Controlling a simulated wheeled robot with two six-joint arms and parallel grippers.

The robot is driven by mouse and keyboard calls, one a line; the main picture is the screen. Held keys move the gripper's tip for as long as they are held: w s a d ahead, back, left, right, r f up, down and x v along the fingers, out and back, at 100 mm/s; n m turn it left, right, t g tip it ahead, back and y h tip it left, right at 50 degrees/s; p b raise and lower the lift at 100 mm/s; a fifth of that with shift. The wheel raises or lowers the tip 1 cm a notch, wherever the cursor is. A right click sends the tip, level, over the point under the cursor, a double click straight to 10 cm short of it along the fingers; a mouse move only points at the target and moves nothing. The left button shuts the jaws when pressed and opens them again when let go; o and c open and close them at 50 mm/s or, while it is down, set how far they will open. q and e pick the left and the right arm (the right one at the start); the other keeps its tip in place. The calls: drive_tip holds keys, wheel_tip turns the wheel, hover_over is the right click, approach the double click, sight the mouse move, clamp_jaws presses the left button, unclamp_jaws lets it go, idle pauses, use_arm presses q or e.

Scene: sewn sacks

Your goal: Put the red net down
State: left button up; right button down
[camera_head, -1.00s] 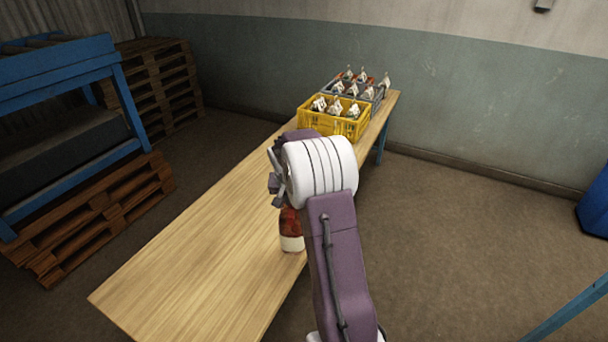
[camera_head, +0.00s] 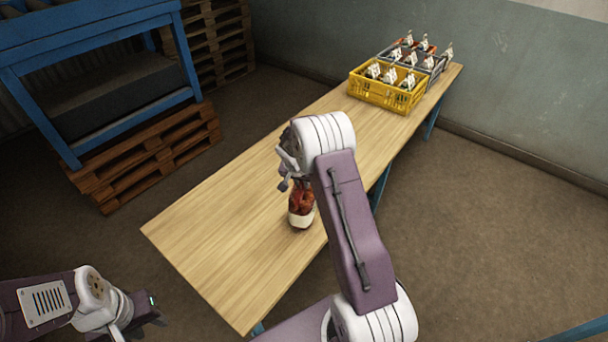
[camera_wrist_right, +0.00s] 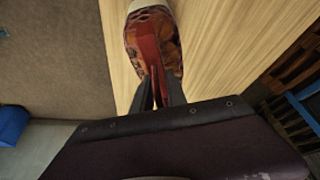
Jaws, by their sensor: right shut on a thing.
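The red net (camera_head: 302,200) is a small mesh sack with reddish contents and a white lower band. It hangs upright below my right gripper (camera_head: 290,178), near the table's right edge; I cannot tell whether its bottom touches the table. In the right wrist view my right gripper (camera_wrist_right: 158,92) is shut on the gathered top of the red net (camera_wrist_right: 153,40). The wooden table (camera_head: 215,235) lies under and beside it. My left gripper (camera_head: 140,318) is at the lower left, apart from the table; its jaw opening is not clear.
A yellow crate (camera_head: 385,96) and a grey crate (camera_head: 436,68) with several tagged sacks stand at the table's far end. The table's middle and near end are bare. A blue rack (camera_head: 90,75) and wooden pallets (camera_head: 150,160) stand left.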

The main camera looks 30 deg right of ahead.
drive_tip(key=shift+w+f, duration=0.25)
drive_tip(key=shift+f, duration=0.2)
drive_tip(key=shift+s, duration=0.1)
drive_tip(key=c, duration=1.3)
unclamp_jaws()
drive_tip(key=shift+s+f, duration=0.1)
